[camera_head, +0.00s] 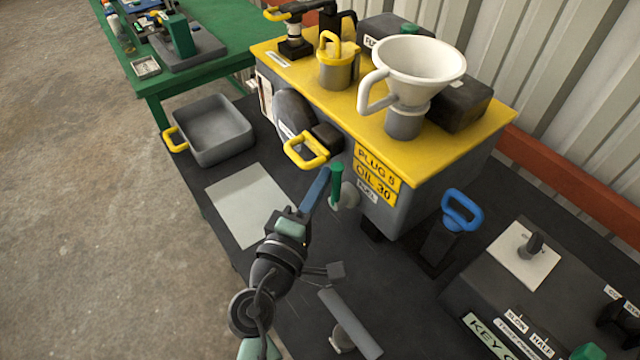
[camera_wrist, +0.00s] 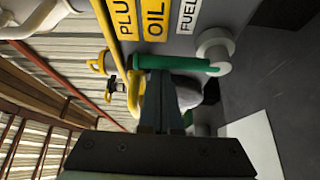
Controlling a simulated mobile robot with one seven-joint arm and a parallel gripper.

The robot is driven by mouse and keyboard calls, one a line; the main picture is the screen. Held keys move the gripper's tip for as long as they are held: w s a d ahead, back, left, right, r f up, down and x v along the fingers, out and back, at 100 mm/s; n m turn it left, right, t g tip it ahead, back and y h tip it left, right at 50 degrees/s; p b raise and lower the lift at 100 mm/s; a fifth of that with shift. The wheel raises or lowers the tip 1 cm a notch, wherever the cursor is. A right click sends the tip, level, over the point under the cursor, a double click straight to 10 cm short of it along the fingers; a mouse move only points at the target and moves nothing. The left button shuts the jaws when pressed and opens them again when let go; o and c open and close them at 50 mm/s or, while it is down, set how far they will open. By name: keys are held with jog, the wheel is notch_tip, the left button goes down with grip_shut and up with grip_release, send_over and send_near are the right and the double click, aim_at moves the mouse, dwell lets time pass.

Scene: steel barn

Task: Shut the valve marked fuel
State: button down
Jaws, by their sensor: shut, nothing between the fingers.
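The fuel valve is a green lever (camera_head: 337,184) on a round grey hub (camera_head: 349,196) at the near side of the yellow-topped machine. The lever stands about upright. A white FUEL label (camera_head: 367,190) is beside it. In the wrist view the lever (camera_wrist: 178,62) runs left from the hub (camera_wrist: 215,49), below the FUEL label (camera_wrist: 187,15). My gripper (camera_head: 325,171) is shut and empty, its blue fingers just left of the lever. In the wrist view the fingertips (camera_wrist: 161,72) meet the lever's edge; whether they touch it is unclear.
A yellow handle (camera_head: 306,150) sticks out from the machine (camera_head: 440,168) just above my fingers. A white funnel (camera_head: 415,70) stands on top. A blue handle (camera_head: 461,210) is to the right. A pale sheet (camera_head: 248,203) and a grey tray (camera_head: 210,130) lie left on the dark bench.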

jog(key=shift+s+d+f+m+t+b, duration=0.25)
jog(key=shift+m+b, duration=0.25)
jog(key=shift+b, duration=1)
jog(key=b, duration=0.2)
jog(key=s+m+b, duration=0.1)
jog(key=shift+d+t+h+b, duration=0.25)
jog(key=shift+t+h+b, duration=0.1)
jog(key=shift+h+b, duration=0.05)
jog(key=shift+s+d+f+b, duration=0.25)
jog(key=shift+s+d+b, duration=0.2)
jog(key=shift+s+b, duration=0.25)
jog(key=shift+s+d+f+b, duration=0.2)
jog(key=shift+s+d+b, duration=0.3)
jog(key=shift+b, duration=0.25)
